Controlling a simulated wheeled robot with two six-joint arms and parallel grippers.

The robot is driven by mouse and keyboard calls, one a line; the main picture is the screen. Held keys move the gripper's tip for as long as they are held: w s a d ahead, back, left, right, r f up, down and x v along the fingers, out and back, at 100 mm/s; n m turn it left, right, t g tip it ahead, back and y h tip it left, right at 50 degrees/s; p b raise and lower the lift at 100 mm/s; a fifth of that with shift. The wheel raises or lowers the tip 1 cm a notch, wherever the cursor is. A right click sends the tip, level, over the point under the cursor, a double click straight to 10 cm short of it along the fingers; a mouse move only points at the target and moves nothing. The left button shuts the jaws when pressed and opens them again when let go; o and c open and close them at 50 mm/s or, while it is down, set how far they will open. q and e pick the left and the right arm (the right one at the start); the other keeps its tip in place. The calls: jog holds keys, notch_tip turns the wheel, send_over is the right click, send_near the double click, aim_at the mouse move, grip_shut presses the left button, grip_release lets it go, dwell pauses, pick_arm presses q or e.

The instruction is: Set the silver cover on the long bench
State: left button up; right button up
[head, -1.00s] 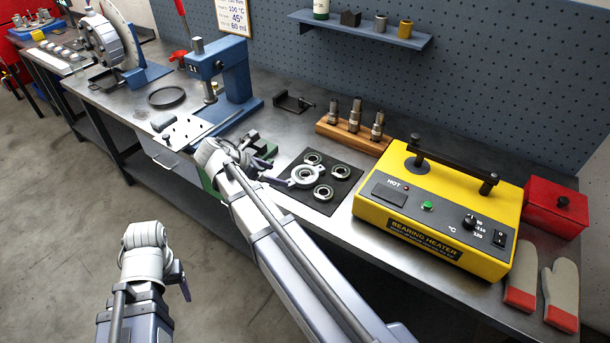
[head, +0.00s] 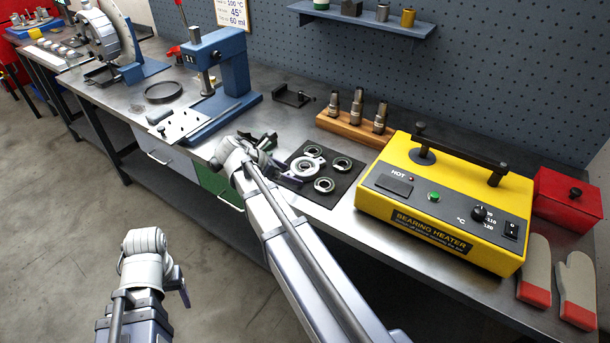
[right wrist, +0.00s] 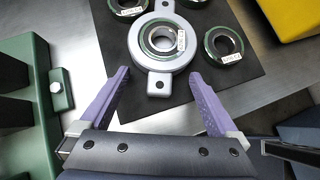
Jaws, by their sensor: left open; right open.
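The silver cover (head: 306,163) is a round plate with two drilled ears, lying on a black mat (head: 349,180) on the long bench (head: 225,148). A tagged bearing (right wrist: 162,38) sits at its centre. My right gripper (right wrist: 160,76) is open and empty; in the right wrist view its purple fingers stand either side of the cover's near ear (right wrist: 160,86), with no visible contact. In the head view the right gripper (head: 286,169) is partly hidden by its wrist. My left gripper (head: 184,287) is open and empty, in front of the bench over the floor.
Other bearings (right wrist: 223,43) lie on the mat close by. A green vise (right wrist: 22,95) stands left of my right gripper. The yellow bearing heater (head: 445,205) is to the right, the wooden post rack (head: 345,125) behind, and the blue press (head: 235,70) to the left.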

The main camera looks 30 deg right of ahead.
jog(key=shift+r, duration=0.1)
grip_shut()
dwell(0.7)
dwell(0.6)
